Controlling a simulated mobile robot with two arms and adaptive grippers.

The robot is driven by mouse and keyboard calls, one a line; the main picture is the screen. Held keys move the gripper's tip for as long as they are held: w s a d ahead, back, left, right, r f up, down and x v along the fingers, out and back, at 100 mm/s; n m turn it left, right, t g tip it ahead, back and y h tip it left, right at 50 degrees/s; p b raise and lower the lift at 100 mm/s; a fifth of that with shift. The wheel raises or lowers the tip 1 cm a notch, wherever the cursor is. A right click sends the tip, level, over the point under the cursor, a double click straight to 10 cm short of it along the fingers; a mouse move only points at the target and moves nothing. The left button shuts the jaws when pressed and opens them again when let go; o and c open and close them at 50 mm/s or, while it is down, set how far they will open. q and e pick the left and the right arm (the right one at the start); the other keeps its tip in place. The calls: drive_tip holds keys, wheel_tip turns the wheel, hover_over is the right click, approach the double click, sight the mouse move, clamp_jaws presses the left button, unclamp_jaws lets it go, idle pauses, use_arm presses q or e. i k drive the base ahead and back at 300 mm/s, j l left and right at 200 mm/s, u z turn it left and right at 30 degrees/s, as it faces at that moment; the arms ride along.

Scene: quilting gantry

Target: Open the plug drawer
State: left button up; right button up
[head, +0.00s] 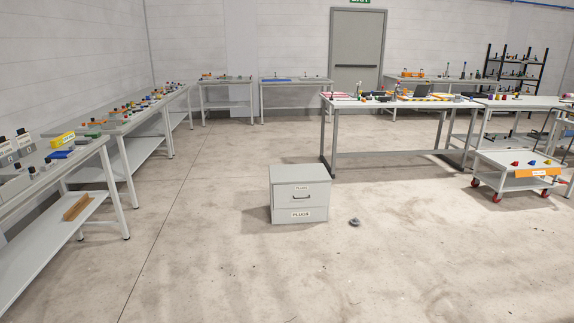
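A small grey cabinet (299,174) stands on the floor near the middle of the head view. Its front shows an upper drawer (286,201) with a dark handle (301,198) and a small label above the handle. Below is a panel with a label reading PLUGS (300,214). The upper drawer looks closed, flush with the cabinet front. Neither of my grippers shows in the head view.
A small dark round object (354,222) lies on the floor right of the cabinet. Benches with small items line the left wall. A workbench (395,103) stands behind the cabinet, and a trolley (500,160) with red wheels at right. The floor before the cabinet is clear.

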sight(289, 196)
drive_tip(key=i+u, duration=0.4)
drive_tip(key=i, duration=1.75)
